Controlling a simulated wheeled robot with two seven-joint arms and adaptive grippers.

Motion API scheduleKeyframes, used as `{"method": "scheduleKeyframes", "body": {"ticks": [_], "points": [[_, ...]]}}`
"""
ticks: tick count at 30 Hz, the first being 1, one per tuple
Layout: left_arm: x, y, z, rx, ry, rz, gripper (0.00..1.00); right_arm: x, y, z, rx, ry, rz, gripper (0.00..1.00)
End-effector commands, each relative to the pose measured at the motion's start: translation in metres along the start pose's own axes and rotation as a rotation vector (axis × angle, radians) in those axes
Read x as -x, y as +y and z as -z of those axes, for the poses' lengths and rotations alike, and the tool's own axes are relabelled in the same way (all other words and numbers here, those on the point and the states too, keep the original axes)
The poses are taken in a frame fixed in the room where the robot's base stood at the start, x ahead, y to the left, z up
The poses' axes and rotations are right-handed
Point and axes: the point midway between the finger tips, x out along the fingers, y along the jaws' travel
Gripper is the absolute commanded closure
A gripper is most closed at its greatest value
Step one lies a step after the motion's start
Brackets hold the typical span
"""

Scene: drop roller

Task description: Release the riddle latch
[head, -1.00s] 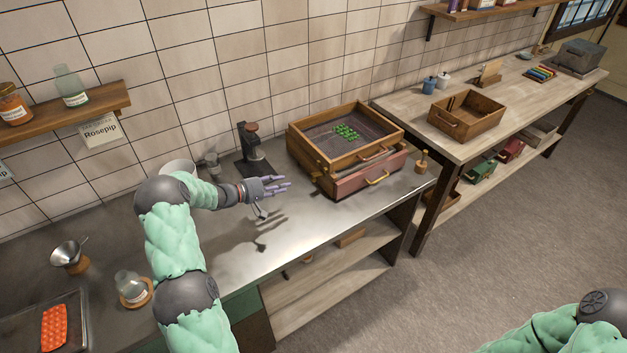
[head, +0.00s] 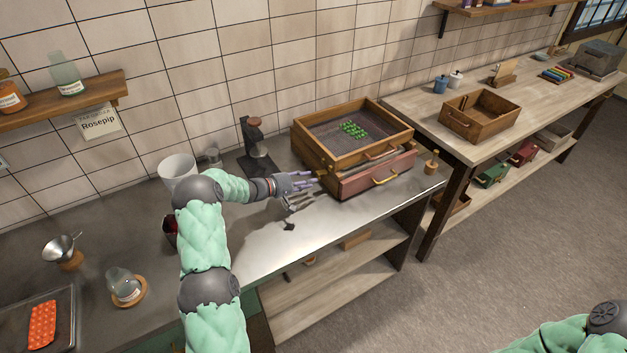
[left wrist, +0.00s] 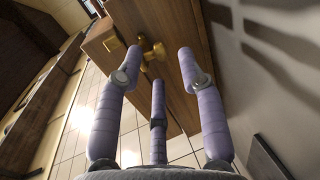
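The riddle (head: 368,150), a wooden frame with a dark mesh and green pieces on it, sits on a wooden box (head: 345,185) with a reddish drawer front. In the left wrist view a brass latch (left wrist: 152,52) shows on a wooden side face (left wrist: 185,20). My left gripper (head: 314,184) is at the box's left end, palm towards it. In the left wrist view its three lilac fingers (left wrist: 153,70) are spread, with the latch just beyond and between the tips. Nothing is held, and contact cannot be told. My right gripper is out of view.
A dark stand (head: 256,148) and a white pot (head: 178,170) stand behind my left arm. A brush-like wooden tool (head: 431,163) stands right of the box. The metal worktop (head: 300,232) in front is clear. A wooden crate (head: 480,117) is on the right table.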

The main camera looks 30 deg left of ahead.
Motion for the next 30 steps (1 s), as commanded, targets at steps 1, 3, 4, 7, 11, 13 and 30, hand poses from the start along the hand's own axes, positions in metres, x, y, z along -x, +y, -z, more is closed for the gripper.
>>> {"method": "scheduleKeyframes", "body": {"ticks": [1, 3, 4, 7, 11, 13, 30], "points": [[-0.008, -0.001, -0.001, -0.001, -0.002, -0.001, 0.61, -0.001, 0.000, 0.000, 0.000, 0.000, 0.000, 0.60], [-0.016, 0.000, 0.000, -0.001, -0.001, -0.001, 0.61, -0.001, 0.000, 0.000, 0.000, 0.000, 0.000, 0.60], [-0.019, 0.000, 0.000, 0.000, -0.001, 0.000, 0.61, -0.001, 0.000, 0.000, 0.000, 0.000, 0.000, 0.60], [-0.025, 0.000, 0.000, 0.000, 0.001, 0.000, 0.61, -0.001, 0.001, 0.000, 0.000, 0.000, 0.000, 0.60], [-0.029, 0.000, 0.000, 0.001, 0.001, 0.000, 0.61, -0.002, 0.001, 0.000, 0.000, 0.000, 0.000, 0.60], [-0.029, 0.000, 0.000, 0.001, 0.001, 0.000, 0.61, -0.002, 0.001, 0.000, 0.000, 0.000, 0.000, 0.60], [-0.029, -0.002, 0.000, 0.001, -0.001, -0.004, 1.00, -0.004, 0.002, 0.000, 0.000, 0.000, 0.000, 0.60]]}}
